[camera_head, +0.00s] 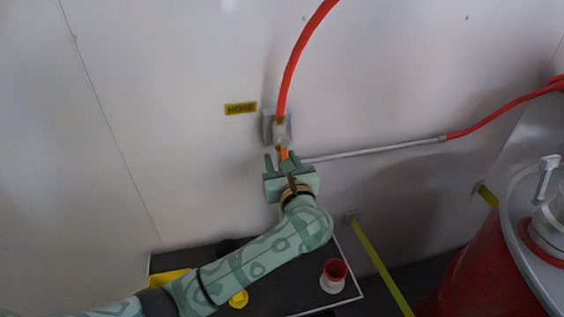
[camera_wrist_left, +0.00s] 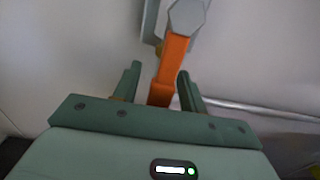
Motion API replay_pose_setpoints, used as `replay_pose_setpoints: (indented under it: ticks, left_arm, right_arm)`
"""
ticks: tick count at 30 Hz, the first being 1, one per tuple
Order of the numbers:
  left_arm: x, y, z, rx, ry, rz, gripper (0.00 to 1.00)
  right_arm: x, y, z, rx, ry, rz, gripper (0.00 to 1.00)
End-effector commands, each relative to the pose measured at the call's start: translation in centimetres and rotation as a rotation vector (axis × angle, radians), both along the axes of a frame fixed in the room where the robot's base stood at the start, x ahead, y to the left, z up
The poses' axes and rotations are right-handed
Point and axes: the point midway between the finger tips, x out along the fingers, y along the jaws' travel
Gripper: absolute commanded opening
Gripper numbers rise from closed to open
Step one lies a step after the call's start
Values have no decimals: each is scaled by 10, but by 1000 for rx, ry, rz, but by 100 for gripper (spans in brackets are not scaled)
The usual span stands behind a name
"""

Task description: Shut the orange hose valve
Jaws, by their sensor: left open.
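The orange valve handle (camera_head: 284,153) hangs down from a grey valve body (camera_head: 282,131) on the wall, under the red hose (camera_head: 292,65). In the left wrist view the orange handle (camera_wrist_left: 168,72) runs from a grey hexagonal hub (camera_wrist_left: 187,16) down between my fingers. My left gripper (camera_head: 282,160) is open, with one finger on each side of the handle. In the left wrist view a gap shows between the left finger and the handle; the right finger is closer to it. The handle's lower end is hidden by my gripper. My right gripper is not in view.
A grey pipe (camera_head: 375,150) runs right from the valve to another red hose (camera_head: 505,105). A yellow label (camera_head: 240,108) is on the wall. Below is a dark shelf (camera_head: 300,285) with a red and white cup (camera_head: 334,276). A red drum (camera_head: 490,265) stands at right.

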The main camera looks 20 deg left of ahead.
Motion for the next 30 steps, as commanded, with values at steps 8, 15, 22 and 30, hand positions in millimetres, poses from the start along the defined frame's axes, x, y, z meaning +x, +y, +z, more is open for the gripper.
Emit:
replay_pose_setpoints:
  ticks: [8,15,22,30]
  left_arm:
    - [0,0,0,0,0,0,0]
    - [-1,0,1,7,5,0,0]
    - [-4,4,4,74,48,0,0]
    - [-13,16,10,247,164,1,0]
  right_arm:
    - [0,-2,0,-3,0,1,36]
    - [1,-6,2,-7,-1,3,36]
    - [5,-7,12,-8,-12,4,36]
    - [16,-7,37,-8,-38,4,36]
